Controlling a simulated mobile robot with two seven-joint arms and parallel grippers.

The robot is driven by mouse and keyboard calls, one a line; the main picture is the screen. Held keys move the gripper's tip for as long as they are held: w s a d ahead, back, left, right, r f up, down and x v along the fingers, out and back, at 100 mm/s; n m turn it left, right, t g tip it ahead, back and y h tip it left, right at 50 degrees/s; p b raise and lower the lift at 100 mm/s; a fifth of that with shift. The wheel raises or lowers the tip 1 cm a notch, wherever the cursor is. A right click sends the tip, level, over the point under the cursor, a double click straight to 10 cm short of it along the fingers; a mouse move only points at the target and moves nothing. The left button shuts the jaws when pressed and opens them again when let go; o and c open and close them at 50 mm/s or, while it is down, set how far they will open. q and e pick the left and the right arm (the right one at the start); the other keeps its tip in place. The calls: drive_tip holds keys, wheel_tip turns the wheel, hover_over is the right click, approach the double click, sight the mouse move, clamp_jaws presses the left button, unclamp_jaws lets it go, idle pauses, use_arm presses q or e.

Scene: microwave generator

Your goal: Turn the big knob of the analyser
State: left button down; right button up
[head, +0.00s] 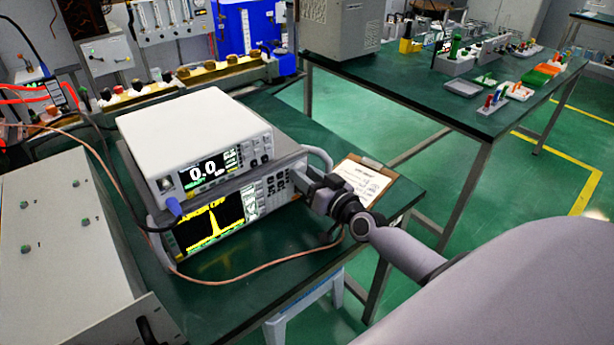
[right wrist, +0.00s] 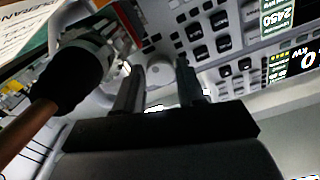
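The analyser (head: 215,222) is the lower of two stacked instruments on the green bench; its screen shows a yellow spectrum peak. My right gripper (head: 312,190) is at the right end of its front panel and hides that part in the head view. In the right wrist view, the two dark fingers (right wrist: 160,82) stand apart close to the panel, beside several dark keys (right wrist: 205,35). A pale rounded shape (right wrist: 158,76) shows between them, possibly the big knob; I cannot tell whether the fingers touch it. My left gripper is not in view.
A white instrument (head: 195,130) reading 0.0 sits on top of the analyser. A black connector with a brown cable (right wrist: 70,80) is close beside the fingers. A clipboard (head: 362,182) lies right of the gripper. A pale cabinet (head: 65,240) stands at left.

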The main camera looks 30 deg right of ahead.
drive_tip(key=c, duration=0.5)
drive_tip(key=shift+m, duration=0.3)
drive_tip(key=shift+m, duration=1.7)
drive_tip(key=o, duration=1)
drive_tip(key=shift+o, duration=0.2)
drive_tip(key=shift+s, duration=0.1)
drive_tip(key=shift+s+d, duration=0.15)
drive_tip(key=shift+s, duration=1.6)
drive_tip(key=shift+s+d, duration=0.1)
drive_tip(key=shift+s, duration=1.65)
